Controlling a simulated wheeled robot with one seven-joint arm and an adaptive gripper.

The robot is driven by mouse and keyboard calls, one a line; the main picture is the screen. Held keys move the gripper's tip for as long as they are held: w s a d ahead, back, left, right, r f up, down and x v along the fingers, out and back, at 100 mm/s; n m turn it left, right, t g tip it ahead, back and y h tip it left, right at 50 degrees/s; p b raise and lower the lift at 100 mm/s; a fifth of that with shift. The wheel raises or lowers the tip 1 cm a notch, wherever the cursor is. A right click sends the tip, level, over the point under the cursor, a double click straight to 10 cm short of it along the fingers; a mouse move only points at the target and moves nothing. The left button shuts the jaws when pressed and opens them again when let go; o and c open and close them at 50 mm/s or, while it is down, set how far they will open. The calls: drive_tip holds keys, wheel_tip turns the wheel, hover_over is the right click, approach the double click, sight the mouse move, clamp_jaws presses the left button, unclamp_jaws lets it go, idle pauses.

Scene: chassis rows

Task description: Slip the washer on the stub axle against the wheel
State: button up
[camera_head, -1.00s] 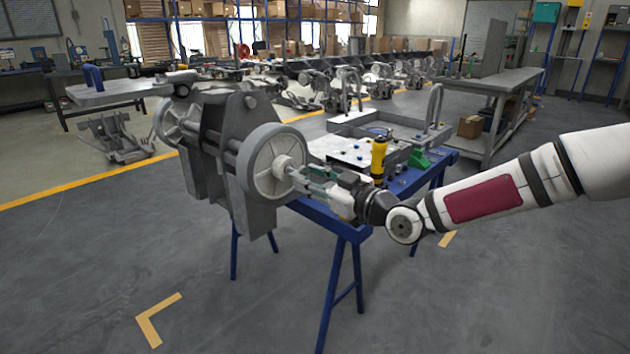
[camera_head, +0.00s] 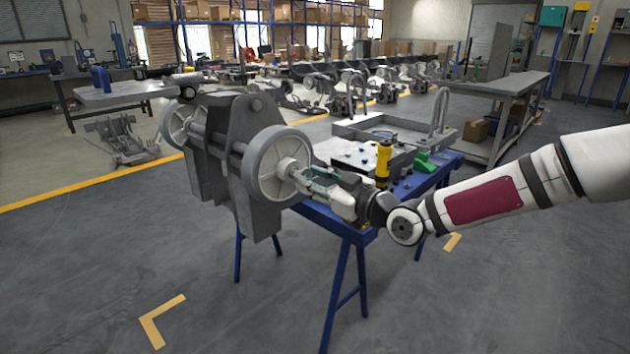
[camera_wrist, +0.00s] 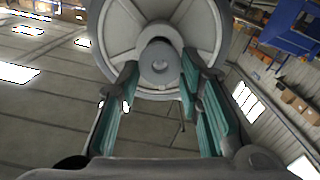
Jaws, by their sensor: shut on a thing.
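The wheel (camera_head: 262,187) is a pale spoked disc on the near side of the grey chassis. Its hub and stub axle face my gripper (camera_head: 303,175). In the wrist view the wheel (camera_wrist: 112,50) fills the top. A grey round piece, which I take to be the washer (camera_wrist: 146,72), sits between the fingertips of my gripper (camera_wrist: 160,75), in front of the hub. A small round axle end (camera_wrist: 160,66) seems to show at its centre. My gripper is shut on this piece. Any gap between washer and wheel is hidden.
The grey chassis plate (camera_head: 262,222) hangs below the wheel. The floor in front is clear.

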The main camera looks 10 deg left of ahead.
sight(304, 173)
drive_tip(key=shift+b+x, duration=0.4)
drive_tip(key=shift+x, duration=0.75)
drive_tip(key=shift+w+a, duration=0.2)
drive_tip(key=shift+a, duration=0.05)
drive_tip(key=shift+w+a, duration=0.15)
drive_tip(key=o, duration=1.3)
drive_tip(key=shift+c, duration=0.2)
drive_tip(key=v, duration=1.2)
